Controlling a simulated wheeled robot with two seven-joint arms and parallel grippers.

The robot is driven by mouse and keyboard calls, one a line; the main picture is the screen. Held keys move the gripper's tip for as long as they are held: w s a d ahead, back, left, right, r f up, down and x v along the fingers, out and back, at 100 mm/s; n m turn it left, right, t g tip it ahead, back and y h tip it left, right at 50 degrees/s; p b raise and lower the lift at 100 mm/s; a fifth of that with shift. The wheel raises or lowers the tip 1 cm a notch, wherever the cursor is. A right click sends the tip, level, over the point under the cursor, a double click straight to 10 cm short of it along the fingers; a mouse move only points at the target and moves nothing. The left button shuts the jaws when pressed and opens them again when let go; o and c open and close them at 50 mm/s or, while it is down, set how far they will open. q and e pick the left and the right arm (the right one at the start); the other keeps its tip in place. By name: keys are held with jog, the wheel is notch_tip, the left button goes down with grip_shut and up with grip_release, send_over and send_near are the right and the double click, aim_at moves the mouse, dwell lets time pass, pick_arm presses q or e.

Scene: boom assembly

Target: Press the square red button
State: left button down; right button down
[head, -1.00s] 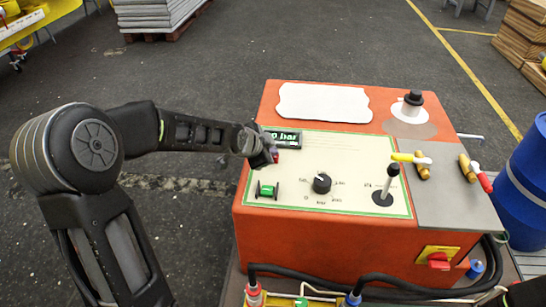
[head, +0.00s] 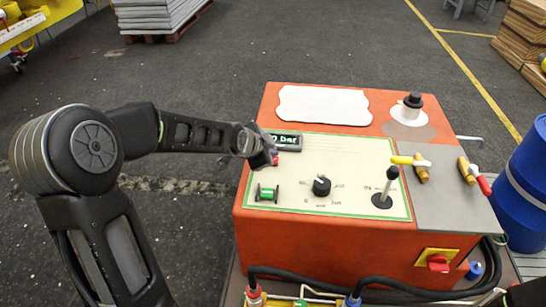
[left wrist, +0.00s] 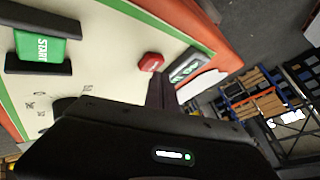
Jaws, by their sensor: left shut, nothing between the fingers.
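The red button (left wrist: 151,62) sits on the cream panel in the left wrist view, beside the small display. It looks flat-faced with angled edges. In the head view, only a bit of red (head: 276,161) shows at my fingertips. My left gripper (head: 270,160) is shut and empty, over the panel's upper left corner just below the display. In the left wrist view, its dark fingers (left wrist: 160,92) end right beside the red button. I cannot tell whether they touch it. My right gripper is not in view.
The orange control box (head: 330,240) carries a green START button (head: 267,192), a black knob (head: 321,185), a joystick (head: 385,190) and a display (head: 287,141). A red switch on a yellow plate (head: 438,261) is on its front. A blue barrel (head: 525,190) stands at the right.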

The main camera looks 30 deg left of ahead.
pick_arm(q)
jog(key=shift+r, duration=0.4)
jog(key=shift+r+p, duration=2.05)
jog(key=shift+r, duration=0.35)
